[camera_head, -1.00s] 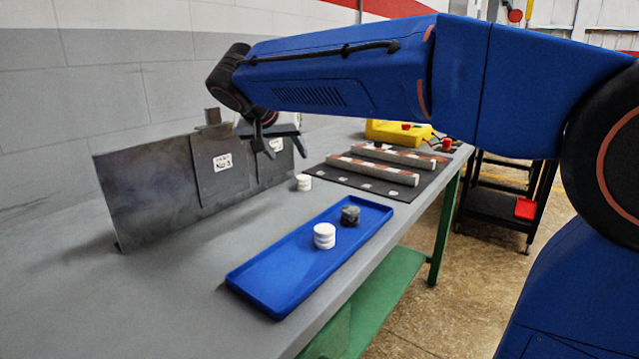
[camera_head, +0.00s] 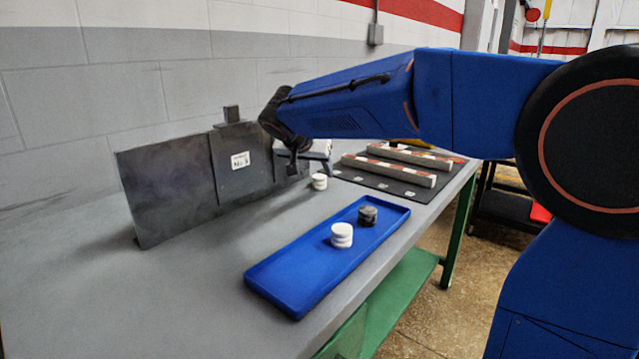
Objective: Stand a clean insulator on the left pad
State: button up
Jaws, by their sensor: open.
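A white ribbed insulator (camera_head: 342,235) stands upright in the blue tray (camera_head: 283,286), with a dark, dirty-looking insulator (camera_head: 367,216) to its right. Another white insulator (camera_head: 319,182) stands upright on the grey table, by the near-left corner of the black mat. Whether a pad lies under it I cannot tell. My gripper (camera_head: 311,170) is open and empty, in front of the metal panel's right end. In the picture it is just above the white insulator by the mat; the depth between them is unclear. No left pad can be made out with certainty.
An upright dark metal panel (camera_head: 168,188) with a labelled plate (camera_head: 229,180) stands along the wall side. Two pale bars (camera_head: 389,170) lie on the black mat (camera_head: 423,189). The table's left front is clear. A dark cart (camera_head: 505,211) stands beyond the table.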

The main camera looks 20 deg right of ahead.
aim_at(320, 176)
jog(key=shift+x, duration=2.85)
jog(key=shift+s, duration=0.1)
jog(key=c, duration=1.3)
jog(key=shift+r, duration=0.1)
notch_tip(320, 176, up, 10)
jog(key=shift+f, duration=0.1)
